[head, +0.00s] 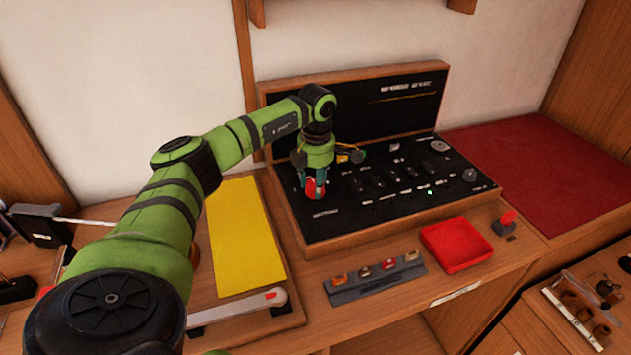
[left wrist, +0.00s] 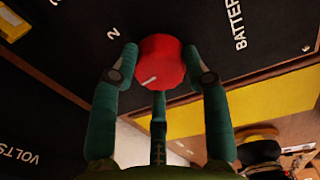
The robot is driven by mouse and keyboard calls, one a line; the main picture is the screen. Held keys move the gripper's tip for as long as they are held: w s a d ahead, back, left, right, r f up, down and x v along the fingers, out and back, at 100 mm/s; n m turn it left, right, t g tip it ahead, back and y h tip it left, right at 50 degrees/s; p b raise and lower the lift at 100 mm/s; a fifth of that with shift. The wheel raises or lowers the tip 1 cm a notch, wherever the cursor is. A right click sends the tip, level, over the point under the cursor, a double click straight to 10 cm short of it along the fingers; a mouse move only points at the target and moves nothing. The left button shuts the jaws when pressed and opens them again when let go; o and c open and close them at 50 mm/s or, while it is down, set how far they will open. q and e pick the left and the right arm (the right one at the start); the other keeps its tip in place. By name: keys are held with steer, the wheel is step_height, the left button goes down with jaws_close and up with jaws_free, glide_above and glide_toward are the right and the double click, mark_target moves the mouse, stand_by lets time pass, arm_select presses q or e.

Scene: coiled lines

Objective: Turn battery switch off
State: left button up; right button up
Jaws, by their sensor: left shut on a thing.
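The battery switch is a red round knob (head: 311,188) on the left part of the black panel (head: 345,222). In the left wrist view the red knob (left wrist: 160,62) has a white pointer line running toward the lower left, with a "2" and the word "BATTERY" printed on the panel near it. My left gripper (left wrist: 163,66) is shut on the knob, with teal fingers on both sides of it. In the head view the left gripper (head: 313,186) reaches down onto the panel and partly hides the knob. My right gripper is not in view.
The panel sits in a wooden case with a raised lid (head: 355,103). In front are a red tray (head: 456,246), a grey strip with several small pieces (head: 376,277) and a red-handled switch (head: 506,220). A yellow sheet (head: 243,240) lies left. A red mat (head: 545,165) lies right.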

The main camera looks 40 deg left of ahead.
mark_target(314, 186)
arm_select(q)
steer(key=shift+s+f+m, duration=0.25)
steer(key=shift+m, duration=0.35)
steer(key=o, duration=1.1)
steer(key=shift+o, duration=0.2)
steer(key=shift+r, duration=0.1)
steer(key=shift+w+r, duration=0.15)
steer(key=shift+r, duration=0.35)
step_height(314, 186, up, 11)
steer(key=shift+s+d, duration=0.2)
steer(key=shift+s, duration=0.1)
